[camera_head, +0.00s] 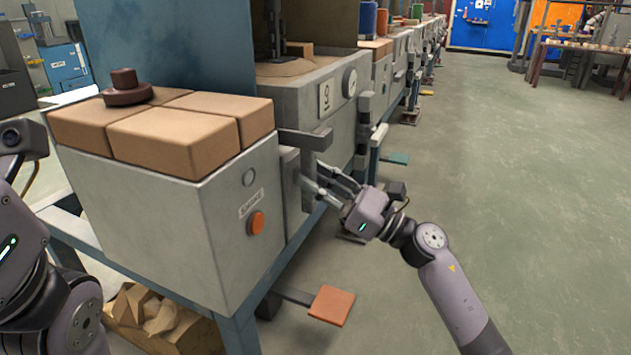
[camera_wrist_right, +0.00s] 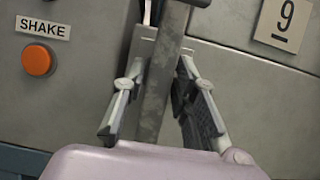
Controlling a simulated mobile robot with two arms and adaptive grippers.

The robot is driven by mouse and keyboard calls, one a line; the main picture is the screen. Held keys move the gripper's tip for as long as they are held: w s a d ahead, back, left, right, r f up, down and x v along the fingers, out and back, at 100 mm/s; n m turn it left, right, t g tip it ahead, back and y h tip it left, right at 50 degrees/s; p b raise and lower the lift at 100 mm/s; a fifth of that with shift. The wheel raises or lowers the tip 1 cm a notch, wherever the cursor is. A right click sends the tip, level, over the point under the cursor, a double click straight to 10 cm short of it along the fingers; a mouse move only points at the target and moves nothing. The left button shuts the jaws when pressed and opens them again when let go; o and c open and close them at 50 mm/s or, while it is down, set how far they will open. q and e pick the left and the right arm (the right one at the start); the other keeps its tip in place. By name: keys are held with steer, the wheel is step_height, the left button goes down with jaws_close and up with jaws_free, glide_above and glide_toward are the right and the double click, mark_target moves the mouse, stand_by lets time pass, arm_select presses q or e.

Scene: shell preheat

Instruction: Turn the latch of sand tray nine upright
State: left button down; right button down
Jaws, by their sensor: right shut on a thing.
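Sand tray nine (camera_head: 290,68) is a grey box holding sand, with a "9" plate (camera_head: 325,97) on its front; the plate also shows in the wrist view (camera_wrist_right: 286,22). A grey latch bar (camera_wrist_right: 170,62) runs up and down between my right fingers in the wrist view, its top leaning slightly right in the picture, roughly in line with the plate's sides. My right gripper (camera_head: 328,180) is shut on this bar, in front of the machine beside the tray. It also shows in the wrist view (camera_wrist_right: 160,105). In the head view the fingers hide much of the bar. My left gripper is out of frame.
The near grey box (camera_head: 180,240) carries tan blocks (camera_head: 170,138) and an orange SHAKE button (camera_head: 256,223). A dark horizontal bar (camera_head: 305,138) juts out just above my right gripper. An orange pedal (camera_head: 331,305) sits low in front. The floor (camera_head: 520,190) to the right is clear.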

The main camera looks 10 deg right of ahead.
steer(key=c, duration=1.4)
jaws_free()
steer(key=shift+c, duration=0.2)
steer(key=v, duration=1.2)
steer(key=shift+r, duration=0.1)
